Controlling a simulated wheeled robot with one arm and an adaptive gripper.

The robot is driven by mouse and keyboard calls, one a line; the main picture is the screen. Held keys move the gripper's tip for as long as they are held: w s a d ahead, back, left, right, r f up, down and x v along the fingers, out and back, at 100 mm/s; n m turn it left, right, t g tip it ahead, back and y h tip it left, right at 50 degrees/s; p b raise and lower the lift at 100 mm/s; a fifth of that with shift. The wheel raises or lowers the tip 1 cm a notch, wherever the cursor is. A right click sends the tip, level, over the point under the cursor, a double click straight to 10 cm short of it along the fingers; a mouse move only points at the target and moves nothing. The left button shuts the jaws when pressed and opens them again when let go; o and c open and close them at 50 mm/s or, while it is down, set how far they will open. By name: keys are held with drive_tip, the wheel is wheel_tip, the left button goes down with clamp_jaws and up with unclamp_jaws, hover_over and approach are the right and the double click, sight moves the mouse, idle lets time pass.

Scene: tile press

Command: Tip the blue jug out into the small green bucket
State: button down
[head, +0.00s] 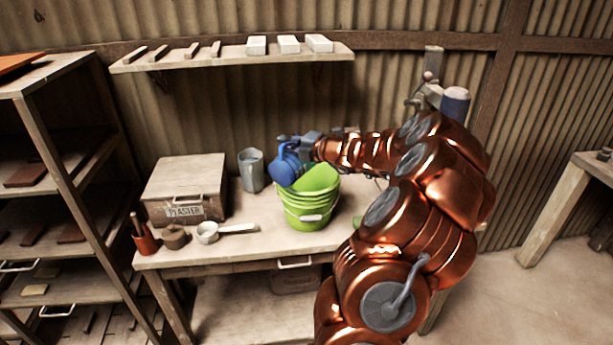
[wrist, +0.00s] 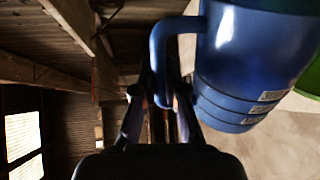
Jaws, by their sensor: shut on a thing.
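The blue jug (head: 285,170) is held in the air at the left rim of the green bucket (head: 306,214), overlapping that rim in the head view. It looks tilted, but its mouth and contents are hidden. My gripper (head: 303,147) is shut on the jug's handle, at the jug's upper right. In the wrist view, the jug (wrist: 250,55) fills the upper right, and my gripper's fingers (wrist: 160,100) stand on both sides of its handle. A strip of the green bucket (wrist: 312,78) shows at the right edge. The bucket stands upright on the bench with its mouth up.
On the bench (head: 262,244) left of the bucket are a grey metal jug (head: 251,172), a wooden plaster box (head: 186,190), a white scoop (head: 208,232) and small pots. A wall shelf (head: 232,55) with blocks hangs above. A rack (head: 78,150) stands left.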

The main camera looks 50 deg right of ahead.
sight(276, 164)
drive_tip(key=shift+s+a+f+n, duration=0.1)
drive_tip(key=shift+a+f+n, duration=0.25)
drive_tip(key=shift+a, duration=0.35)
drive_tip(key=shift+s+a+f+n, duration=0.1)
drive_tip(key=shift+a+f+n, duration=0.2)
drive_tip(key=shift+a, duration=0.45)
drive_tip(key=shift+s+a+f+n, duration=0.1)
drive_tip(key=shift+a+f+n, duration=0.25)
drive_tip(key=shift+a, duration=0.35)
drive_tip(key=shift+a+n, duration=0.25)
drive_tip(key=shift+n, duration=0.05)
drive_tip(key=a+n+h+b, duration=0.1)
drive_tip(key=b, duration=0.4)
drive_tip(key=shift+a+f, duration=0.1)
drive_tip(key=shift+f, duration=0.25)
drive_tip(key=b, duration=0.3)
drive_tip(key=a+n+b, duration=0.1)
drive_tip(key=b, duration=0.1)
drive_tip(key=shift+s+f+b, duration=0.15)
drive_tip(key=shift+f+b, duration=0.05)
drive_tip(key=shift+b, duration=0.2)
drive_tip(key=s+a+f+n+t+h+b, duration=0.1)
drive_tip(key=a+f+n+b, duration=0.6)
drive_tip(key=b, duration=1.9)
wheel_tip(276, 164, down, 4)
drive_tip(key=n+t, duration=0.1)
drive_tip(key=n, duration=0.2)
drive_tip(key=shift+h, duration=0.3)
drive_tip(key=shift+a+r, duration=0.1)
drive_tip(key=shift+r, duration=0.05)
